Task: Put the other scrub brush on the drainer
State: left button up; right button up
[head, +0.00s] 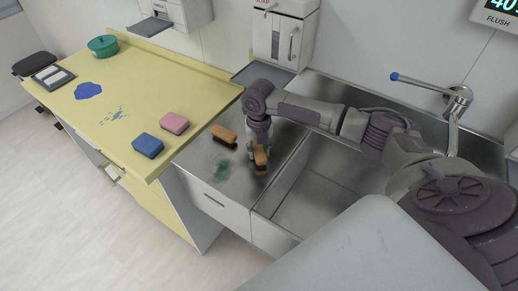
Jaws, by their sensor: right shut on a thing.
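My right gripper (259,147) points down over the steel drainer (200,165), left of the sink. It is shut on a scrub brush (261,158) with an orange-brown wooden back and dark bristles. This brush is tilted, near the drainer's right side by the sink edge; I cannot tell whether it touches the steel. A second scrub brush (224,134), also brown with dark bristles, lies on the drainer just left of the gripper. The gripper's fingers partly hide the held brush. My left gripper is not in view.
A green smear (222,170) marks the drainer. The sink basin (325,192) is empty where visible, with a blue-tipped tap (425,84) behind. On the yellow counter (170,95) are a pink sponge (174,123), a blue sponge (148,145), blue stains and a green pot (103,46).

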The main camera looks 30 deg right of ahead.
aim_at(259, 149)
jog(key=shift+f, duration=0.15)
jog(key=o, duration=1.2)
jog(key=shift+c, duration=0.2)
notch_tip(259, 149, up, 12)
jog(key=b, duration=0.2)
jog(key=shift+r+b, duration=0.25)
jog(key=shift+b, duration=0.1)
